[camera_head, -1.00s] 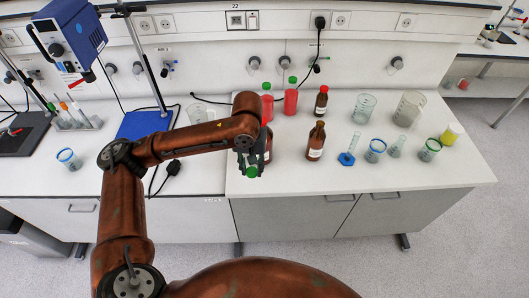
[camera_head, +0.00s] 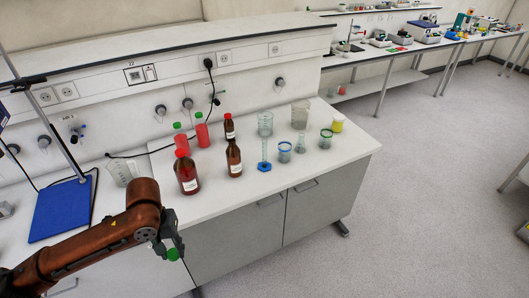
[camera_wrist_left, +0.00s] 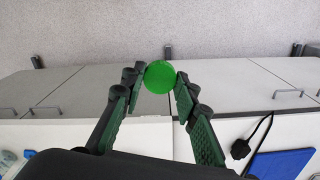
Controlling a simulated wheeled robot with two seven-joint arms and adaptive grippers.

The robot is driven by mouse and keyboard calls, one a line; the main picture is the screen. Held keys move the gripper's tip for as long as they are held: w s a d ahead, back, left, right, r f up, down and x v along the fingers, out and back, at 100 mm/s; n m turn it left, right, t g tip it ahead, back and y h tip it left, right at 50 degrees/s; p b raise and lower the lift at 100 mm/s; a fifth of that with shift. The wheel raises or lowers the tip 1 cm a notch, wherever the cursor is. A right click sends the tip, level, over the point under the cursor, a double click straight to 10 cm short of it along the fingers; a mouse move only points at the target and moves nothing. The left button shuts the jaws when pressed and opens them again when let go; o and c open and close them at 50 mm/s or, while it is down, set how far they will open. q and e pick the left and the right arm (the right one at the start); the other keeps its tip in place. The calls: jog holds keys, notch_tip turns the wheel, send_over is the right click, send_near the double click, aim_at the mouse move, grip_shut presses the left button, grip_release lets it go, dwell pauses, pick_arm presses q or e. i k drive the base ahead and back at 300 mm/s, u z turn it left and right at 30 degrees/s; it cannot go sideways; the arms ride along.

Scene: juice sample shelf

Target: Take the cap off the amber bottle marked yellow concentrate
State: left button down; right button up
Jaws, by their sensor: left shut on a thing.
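My left gripper (camera_head: 168,244) is shut on a round green cap (camera_head: 173,254), in front of the bench's front edge. In the left wrist view the green cap (camera_wrist_left: 160,77) sits between the fingertips (camera_wrist_left: 160,84), with no bottle visible under it. My right gripper is not in view.
Two red bottles with green caps (camera_head: 202,132) (camera_head: 181,142) stand behind the large amber bottle. The bench's front strip (camera_head: 240,195) is clear.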

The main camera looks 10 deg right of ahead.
aim_at(234, 160)
jog(key=z, duration=0.55)
jog(key=i, duration=0.65)
jog(key=z, duration=0.55)
jog(key=i, duration=1.75)
jog(key=u, duration=0.65)
